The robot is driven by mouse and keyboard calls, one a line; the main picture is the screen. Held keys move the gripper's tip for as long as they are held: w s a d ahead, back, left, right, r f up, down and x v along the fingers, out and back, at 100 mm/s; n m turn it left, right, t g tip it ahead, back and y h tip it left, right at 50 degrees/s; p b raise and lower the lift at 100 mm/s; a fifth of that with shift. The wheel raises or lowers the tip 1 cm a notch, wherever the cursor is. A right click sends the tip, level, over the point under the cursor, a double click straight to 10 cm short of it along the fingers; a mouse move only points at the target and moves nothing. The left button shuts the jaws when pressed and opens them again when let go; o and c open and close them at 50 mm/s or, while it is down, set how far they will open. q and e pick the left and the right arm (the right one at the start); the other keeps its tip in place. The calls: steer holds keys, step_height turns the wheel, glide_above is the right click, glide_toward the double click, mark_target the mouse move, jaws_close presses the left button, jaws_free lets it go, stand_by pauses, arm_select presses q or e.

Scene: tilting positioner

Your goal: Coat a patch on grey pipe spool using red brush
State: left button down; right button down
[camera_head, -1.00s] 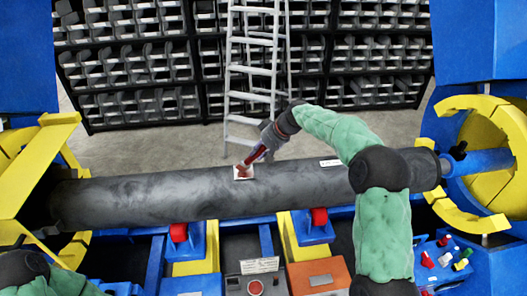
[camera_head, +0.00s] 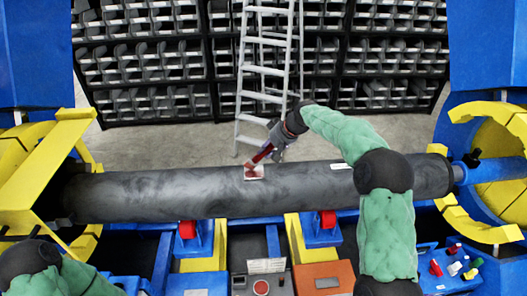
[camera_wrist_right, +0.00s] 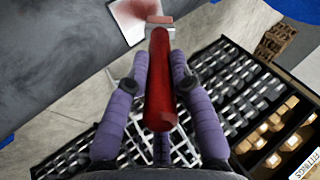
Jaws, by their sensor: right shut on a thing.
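The grey pipe spool (camera_head: 200,192) lies horizontally across the positioner in the head view. A pale square patch (camera_head: 254,172) with red on it sits on the pipe's upper side; it also shows in the right wrist view (camera_wrist_right: 126,18), partly red-coated. My right gripper (camera_head: 276,146) is shut on the red brush (camera_head: 262,154), above the patch. In the right wrist view the brush (camera_wrist_right: 159,85) lies between the two purple fingers, its head at the patch's edge. I cannot tell whether the bristles touch. My left arm shows at the lower left; its gripper is out of view.
Yellow clamp rings (camera_head: 490,170) hold the pipe ends. Red-topped rollers (camera_head: 187,229) support it from below. A control box with a red button (camera_head: 261,287) is in front. A ladder (camera_head: 265,80) and bin shelves (camera_head: 150,60) stand behind.

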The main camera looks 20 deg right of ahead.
steer(key=s+d, duration=0.1)
steer(key=d, duration=0.5)
steer(key=shift+s+b, duration=0.3)
steer(key=shift+b, duration=0.1)
stand_by(0.3)
step_height(320, 180, up, 6)
steer(key=p, duration=0.3)
steer(key=shift+p, duration=0.4)
steer(key=shift+r, duration=0.1)
step_height(320, 180, up, 3)
steer(key=shift+f+p, duration=0.1)
steer(key=shift+p, duration=0.9)
